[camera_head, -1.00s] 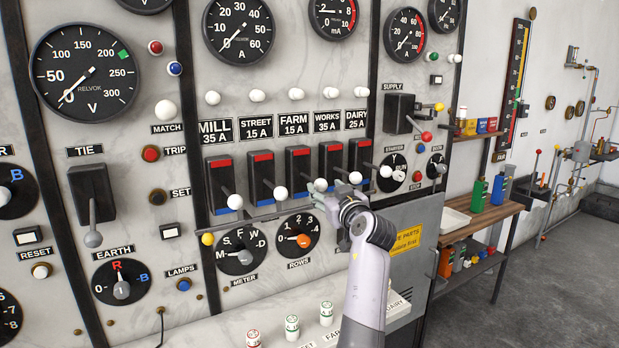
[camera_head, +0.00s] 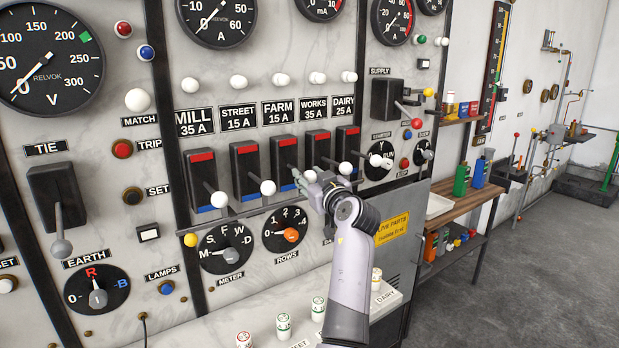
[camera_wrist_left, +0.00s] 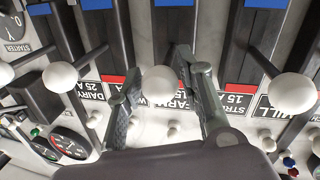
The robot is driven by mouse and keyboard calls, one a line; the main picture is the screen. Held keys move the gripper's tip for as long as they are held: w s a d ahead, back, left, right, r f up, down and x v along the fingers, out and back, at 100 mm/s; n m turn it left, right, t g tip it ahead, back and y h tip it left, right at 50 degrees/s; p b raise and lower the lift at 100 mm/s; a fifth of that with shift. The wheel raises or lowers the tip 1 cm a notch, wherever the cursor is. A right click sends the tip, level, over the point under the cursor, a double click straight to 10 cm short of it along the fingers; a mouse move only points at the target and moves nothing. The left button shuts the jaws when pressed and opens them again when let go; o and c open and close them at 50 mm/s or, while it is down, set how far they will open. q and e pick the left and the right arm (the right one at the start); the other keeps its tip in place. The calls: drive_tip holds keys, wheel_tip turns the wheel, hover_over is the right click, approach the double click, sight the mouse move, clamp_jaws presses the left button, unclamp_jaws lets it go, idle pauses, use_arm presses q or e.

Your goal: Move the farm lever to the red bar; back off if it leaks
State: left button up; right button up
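The farm lever (camera_head: 310,176) is a white ball on a thin rod, third in a row of black switches. It sits low on its housing, near the blue end; its red bar (camera_head: 284,142) is at the top. My left gripper (camera_head: 301,183) is at this knob. In the left wrist view, which is upside down, the open fingers (camera_wrist_left: 158,72) stand either side of the white farm knob (camera_wrist_left: 158,84); I cannot tell if they touch it. The mA meter (camera_head: 318,5) is cut off at the top, its needle out of view. My right gripper is not in view.
The street knob (camera_head: 268,187) and works knob (camera_head: 345,168) are close on either side. A thin rail (camera_head: 250,212) runs below the switches, above the rows dial (camera_head: 290,233). A ledge with small labelled pots (camera_head: 284,325) lies below. A shelf (camera_head: 462,207) stands right.

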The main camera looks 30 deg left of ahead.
use_arm(q)
drive_tip(key=c, duration=0.7)
clamp_jaws()
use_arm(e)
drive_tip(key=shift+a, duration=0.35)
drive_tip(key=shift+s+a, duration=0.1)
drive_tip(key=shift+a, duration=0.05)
